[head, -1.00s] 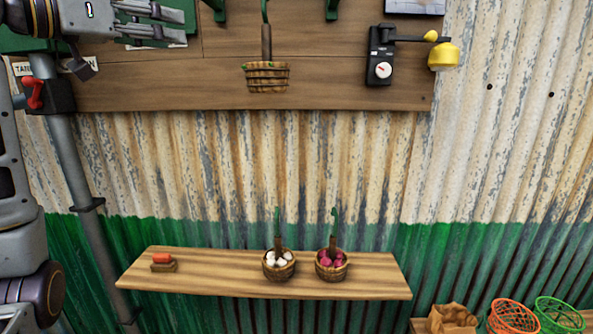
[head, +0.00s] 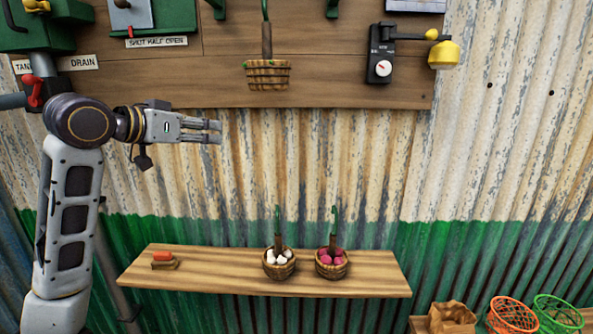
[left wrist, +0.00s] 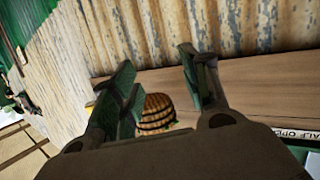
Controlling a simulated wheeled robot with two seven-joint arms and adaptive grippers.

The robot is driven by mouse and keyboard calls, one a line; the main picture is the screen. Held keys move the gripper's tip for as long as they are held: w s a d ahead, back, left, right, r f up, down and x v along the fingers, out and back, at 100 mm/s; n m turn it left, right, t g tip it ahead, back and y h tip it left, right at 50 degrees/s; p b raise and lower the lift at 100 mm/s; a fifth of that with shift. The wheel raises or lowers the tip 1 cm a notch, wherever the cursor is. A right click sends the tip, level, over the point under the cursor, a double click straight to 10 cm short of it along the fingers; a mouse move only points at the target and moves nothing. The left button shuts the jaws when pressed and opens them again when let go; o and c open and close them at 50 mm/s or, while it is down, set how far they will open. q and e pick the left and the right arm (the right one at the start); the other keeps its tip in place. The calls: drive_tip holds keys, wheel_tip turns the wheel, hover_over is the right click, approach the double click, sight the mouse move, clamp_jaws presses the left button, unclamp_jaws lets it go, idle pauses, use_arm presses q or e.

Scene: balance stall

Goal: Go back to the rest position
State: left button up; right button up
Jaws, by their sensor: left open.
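My left gripper (head: 216,131) is open and empty in the head view. It points to the right in front of the corrugated wall, just below the wooden board. In the left wrist view its two fingers (left wrist: 158,80) stand apart with nothing gripped. The hanging basket (left wrist: 157,112) shows beyond and between the fingers there. My right gripper shows in neither view.
The wooden board (head: 340,88) carries the hanging basket (head: 267,75), a black dial device (head: 380,68) with a yellow weight (head: 444,55), and a red-handled valve (head: 37,92). Wall space between is clear.

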use_arm(q)
drive_tip(key=s+d+f+n+g+y, duration=0.1)
drive_tip(key=s+f+g+y, duration=0.1)
drive_tip(key=f, duration=1.5)
drive_tip(key=s+f+n+g+y, duration=0.1)
drive_tip(key=s+f+g+y, duration=0.1)
drive_tip(key=f, duration=1.5)
drive_tip(key=s+a+f+n+g+y, duration=0.1)
drive_tip(key=s+f+g+y, duration=0.15)
drive_tip(key=s+f, duration=1)
drive_tip(key=s+a+f+g+y, duration=0.1)
drive_tip(key=s+f+g, duration=0.2)
drive_tip(key=s+f, duration=0.9)
drive_tip(key=s+f+g, duration=0.1)
drive_tip(key=s+f, duration=0.2)
drive_tip(key=f, duration=2.9)
drive_tip(key=s+a+f, duration=0.2)
drive_tip(key=s+f, duration=0.8)
drive_tip(key=s, duration=0.1)
drive_tip(key=s+a+f+g, duration=0.1)
drive_tip(key=s+a+f, duration=0.1)
drive_tip(key=s+f, duration=0.8)
drive_tip(key=shift+s+a, duration=0.2)
drive_tip(key=shift+s, duration=0.75)
